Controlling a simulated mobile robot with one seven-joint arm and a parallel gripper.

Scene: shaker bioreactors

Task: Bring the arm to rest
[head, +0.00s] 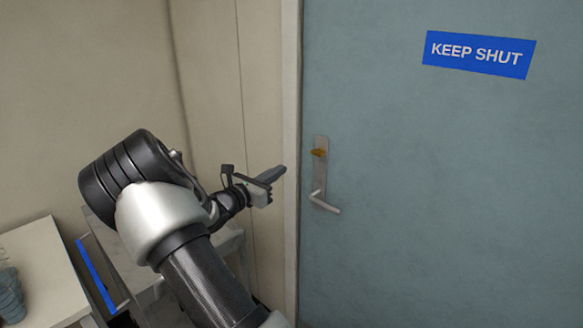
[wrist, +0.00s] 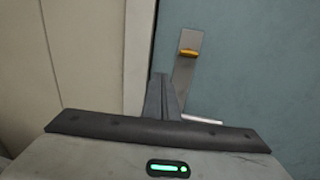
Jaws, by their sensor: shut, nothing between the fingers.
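My gripper (head: 276,174) is shut and empty. In the head view it is at the end of my arm, in front of the wall and door frame, left of the door handle. In the wrist view my gripper's fingers (wrist: 163,80) are together and point toward the door's edge. The arm is bent and raised in front of my body, coming up from the bottom of the head view.
A blue-grey door (head: 430,190) with a "KEEP SHUT" sign (head: 479,54) fills the right. Its metal lever (head: 325,203) and orange latch (head: 319,153) are close to my gripper. A white table (head: 38,270) with a blue-grey container (head: 10,295) stands at lower left.

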